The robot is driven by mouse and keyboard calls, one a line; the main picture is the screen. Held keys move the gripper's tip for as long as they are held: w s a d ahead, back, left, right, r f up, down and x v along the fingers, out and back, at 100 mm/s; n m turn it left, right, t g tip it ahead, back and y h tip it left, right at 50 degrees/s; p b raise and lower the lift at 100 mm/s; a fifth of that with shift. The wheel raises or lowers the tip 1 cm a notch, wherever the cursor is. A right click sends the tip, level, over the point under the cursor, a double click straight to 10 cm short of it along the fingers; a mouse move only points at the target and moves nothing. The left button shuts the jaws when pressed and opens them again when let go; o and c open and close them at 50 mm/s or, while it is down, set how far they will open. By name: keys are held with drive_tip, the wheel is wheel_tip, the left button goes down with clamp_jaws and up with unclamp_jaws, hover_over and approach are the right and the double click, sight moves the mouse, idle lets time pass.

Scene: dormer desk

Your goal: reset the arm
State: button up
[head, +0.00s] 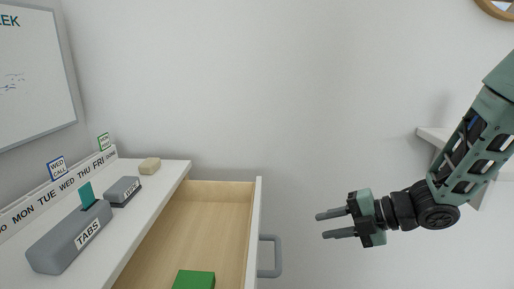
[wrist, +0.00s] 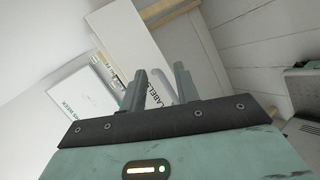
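My gripper (head: 329,225) is at the right of the head view, held in the air to the right of the open drawer's handle. Its two dark fingers point left and are apart, with nothing between them. In the wrist view my gripper (wrist: 164,82) also shows two separated fingers with no object held. My arm comes in from the upper right edge of the head view.
A drawer (head: 222,207) stands open with a green block (head: 194,280) inside and a grey handle (head: 270,257). On the white desk top are a TABS box (head: 68,238), a smaller grey box (head: 122,191) and a beige block (head: 149,165). A white shelf (head: 433,135) is behind my arm.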

drive_tip(key=s+a+r+m+g+h, duration=0.25)
drive_tip(key=s+m+h, duration=0.25)
drive_tip(key=s+m, duration=0.7)
drive_tip(key=s+a+r+m+g+h, duration=0.1)
drive_tip(key=s+a+m+g+h, duration=0.15)
drive_tip(key=s+m+h, duration=0.7)
drive_tip(key=s+r+y+p, duration=0.2)
drive_tip(key=r+p, duration=1)
drive_tip(key=s+d+r+y+p, duration=0.1)
drive_tip(key=s+r+y+p, duration=0.1)
drive_tip(key=r+p, duration=1)
drive_tip(key=shift+s, duration=0.2)
